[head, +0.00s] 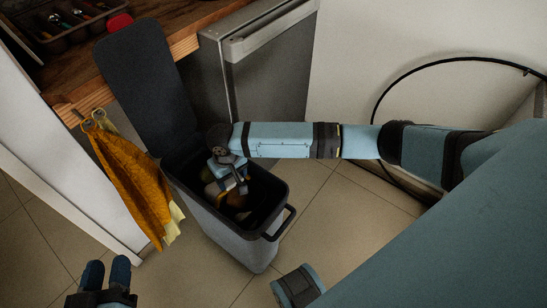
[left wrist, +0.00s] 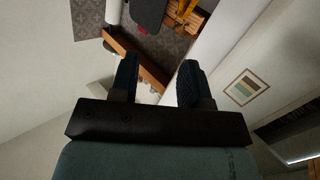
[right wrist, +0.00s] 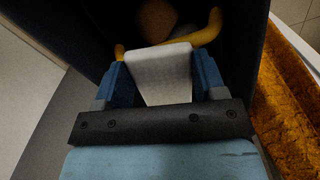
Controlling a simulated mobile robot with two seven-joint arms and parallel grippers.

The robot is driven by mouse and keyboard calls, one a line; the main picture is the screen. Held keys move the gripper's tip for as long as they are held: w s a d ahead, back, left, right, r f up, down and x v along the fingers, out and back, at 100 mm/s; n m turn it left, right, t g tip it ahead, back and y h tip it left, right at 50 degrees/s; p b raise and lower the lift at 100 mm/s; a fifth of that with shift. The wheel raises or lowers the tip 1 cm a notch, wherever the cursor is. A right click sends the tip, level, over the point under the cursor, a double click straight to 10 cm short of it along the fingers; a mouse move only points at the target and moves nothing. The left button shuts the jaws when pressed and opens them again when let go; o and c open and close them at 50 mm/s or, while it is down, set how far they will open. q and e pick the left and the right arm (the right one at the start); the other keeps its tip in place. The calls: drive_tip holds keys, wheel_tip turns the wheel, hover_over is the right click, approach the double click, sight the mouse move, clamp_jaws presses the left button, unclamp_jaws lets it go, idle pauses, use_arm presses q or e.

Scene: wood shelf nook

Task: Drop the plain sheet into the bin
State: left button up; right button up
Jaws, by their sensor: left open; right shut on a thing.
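The grey bin (head: 232,238) stands on the floor with its dark lid (head: 147,85) swung up and open. My right gripper (head: 232,187) reaches down into the bin's mouth. In the right wrist view my right gripper (right wrist: 161,80) is shut on the plain sheet (right wrist: 166,72), a blank whitish piece between its fingers. The sheet is inside the bin's opening, above a yellow curved thing (right wrist: 208,30) and a round brownish thing (right wrist: 156,20). My left gripper (head: 105,277) is open and empty, low at the left, away from the bin; its fingers also show in the left wrist view (left wrist: 157,82).
An orange cloth (head: 133,180) and a pale yellow one hang from hooks left of the bin. A wooden counter (head: 165,20) with a utensil tray (head: 65,25) is behind. A grey appliance (head: 270,75) stands behind the bin. Tiled floor in front is clear.

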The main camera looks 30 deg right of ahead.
drive_tip(key=o, duration=1)
drive_tip(key=shift+r, duration=0.1)
drive_tip(key=shift+r, duration=0.3)
use_arm(q)
drive_tip(key=s+a+f+g+y+p, duration=0.2)
drive_tip(key=a+f+g+p, duration=0.1)
drive_tip(key=f, duration=0.4)
drive_tip(key=shift+s+a+g+y+p, duration=0.3)
drive_tip(key=shift+g+p, duration=0.1)
drive_tip(key=shift+p, duration=0.45)
use_arm(e)
wheel_tip(320, 180, up, 13)
drive_tip(key=shift+r, duration=0.1)
use_arm(q)
drive_tip(key=shift+w+d+r, duration=0.1)
